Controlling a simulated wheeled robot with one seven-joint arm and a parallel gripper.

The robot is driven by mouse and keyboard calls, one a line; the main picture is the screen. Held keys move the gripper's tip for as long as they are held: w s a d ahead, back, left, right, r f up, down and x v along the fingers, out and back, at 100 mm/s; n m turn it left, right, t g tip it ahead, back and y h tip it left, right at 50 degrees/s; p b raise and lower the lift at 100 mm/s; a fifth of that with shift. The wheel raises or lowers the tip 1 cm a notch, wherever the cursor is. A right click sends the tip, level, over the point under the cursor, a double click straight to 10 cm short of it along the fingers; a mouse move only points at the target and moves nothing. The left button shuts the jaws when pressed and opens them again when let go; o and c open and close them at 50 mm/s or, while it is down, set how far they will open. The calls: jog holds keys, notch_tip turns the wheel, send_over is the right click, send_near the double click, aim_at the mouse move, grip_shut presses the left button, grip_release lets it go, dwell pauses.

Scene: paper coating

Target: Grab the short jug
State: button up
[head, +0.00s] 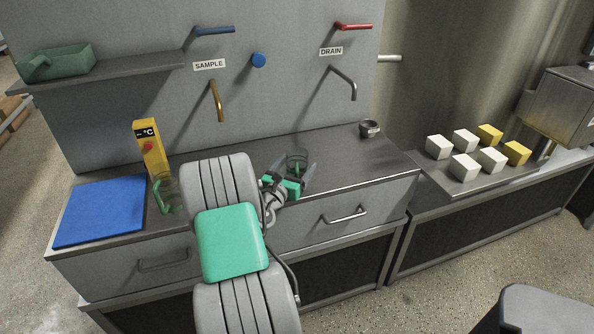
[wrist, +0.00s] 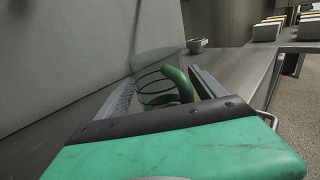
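The short jug (head: 297,158), clear with a green handle, stands on the grey counter, right of my arm. My gripper (head: 294,170) is open, with one finger on either side of the jug. Another clear jug with a green handle (head: 163,194) stands at the left by the blue mat, partly hidden by my arm.
A small metal cup (head: 370,129) is at the counter's back right. Taps jut from the wall (head: 285,100) above. White and yellow blocks (head: 465,141) sit on the right bench.

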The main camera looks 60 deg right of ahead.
jog(key=c, duration=1.5)
jog(key=shift+r, duration=0.1)
